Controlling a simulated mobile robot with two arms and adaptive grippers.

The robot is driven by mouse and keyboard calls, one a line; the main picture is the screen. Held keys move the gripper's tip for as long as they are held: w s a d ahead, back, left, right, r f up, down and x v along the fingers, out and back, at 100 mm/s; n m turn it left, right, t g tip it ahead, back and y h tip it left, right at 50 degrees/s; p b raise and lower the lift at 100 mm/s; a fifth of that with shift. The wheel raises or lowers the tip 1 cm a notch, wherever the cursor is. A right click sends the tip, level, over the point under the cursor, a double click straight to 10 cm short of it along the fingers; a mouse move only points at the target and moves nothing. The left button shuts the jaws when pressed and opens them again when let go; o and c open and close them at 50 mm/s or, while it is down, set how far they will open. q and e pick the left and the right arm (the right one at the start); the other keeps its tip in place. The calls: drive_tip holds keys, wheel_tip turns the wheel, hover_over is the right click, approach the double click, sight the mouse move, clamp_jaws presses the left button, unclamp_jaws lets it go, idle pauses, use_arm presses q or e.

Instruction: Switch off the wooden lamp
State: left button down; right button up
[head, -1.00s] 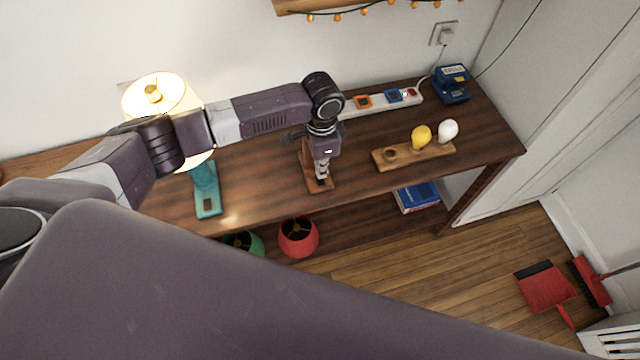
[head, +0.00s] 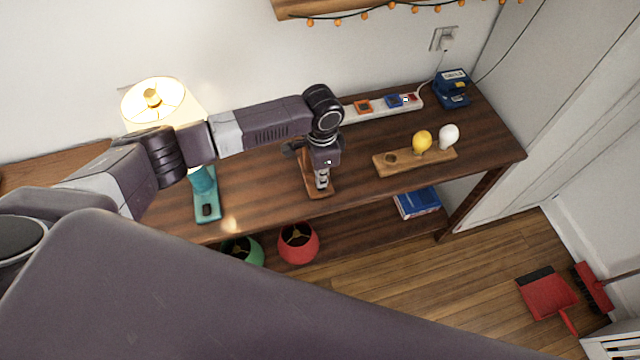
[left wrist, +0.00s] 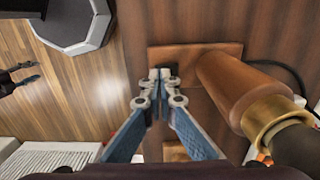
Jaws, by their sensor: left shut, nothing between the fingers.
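The wooden lamp's base (head: 313,192) stands on the dark wood table, mostly hidden by my left arm in the head view. In the left wrist view its brown turned body (left wrist: 238,84) has a brass collar (left wrist: 268,117) and a dark socket; no bulb or shade shows. My left gripper (head: 322,185) points down at the lamp's base. In the left wrist view the shut, empty fingertips (left wrist: 163,75) are over the base plate (left wrist: 200,52), beside the body. They cover a small dark part there; I cannot tell whether they touch it. My right gripper is not in view.
A teal lamp (head: 207,205) with a lit shade (head: 150,100) stands at left, partly behind my arm. A power strip (head: 375,106), a blue device (head: 453,90) and a wooden bulb holder (head: 400,160) are to the right. A red shade (head: 298,243) is on the lower shelf.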

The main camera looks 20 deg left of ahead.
use_arm(q)
drive_tip(key=shift+f, duration=0.3)
idle(0.7)
drive_tip(key=shift+f+b, duration=0.55)
drive_tip(key=shift+f, duration=0.25)
drive_tip(key=shift+r, duration=0.1)
idle(0.3)
wheel_tip(320, 180, up, 7)
drive_tip(key=p, duration=0.7)
drive_tip(key=shift+p, duration=0.4)
